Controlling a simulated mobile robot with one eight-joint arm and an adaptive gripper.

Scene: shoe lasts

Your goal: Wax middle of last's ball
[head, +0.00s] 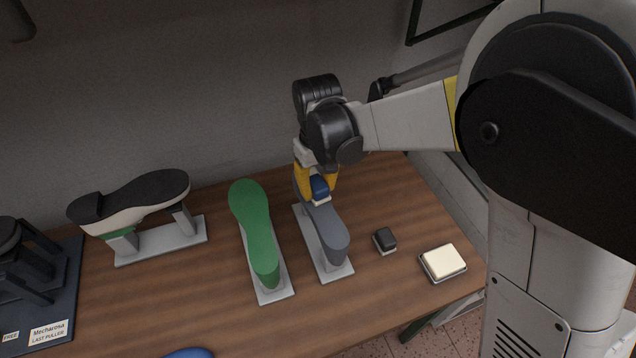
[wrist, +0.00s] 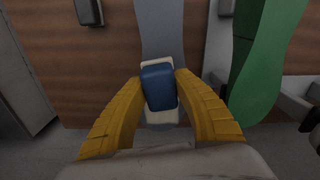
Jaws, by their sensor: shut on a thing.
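A grey last (head: 330,232) stands sole up on a pale base plate, and its far end is hidden behind my gripper. My gripper (head: 317,188) is shut on a blue block with a white pad (head: 320,190), held at the far part of the grey last. In the wrist view the yellow fingers (wrist: 160,98) grip the blue block (wrist: 159,86) from both sides. The white pad shows past its ends, over the grey last (wrist: 160,30). I cannot tell whether the pad touches the sole. A pale wax-like block in a tray (head: 442,262) lies at the right.
A green last (head: 258,235) stands just left of the grey one. A black-topped block (head: 385,239) lies to its right. A black-soled shoe on a stand (head: 130,205) and a last puller (head: 35,270) are at the left. A blue object (head: 190,353) shows at the front edge.

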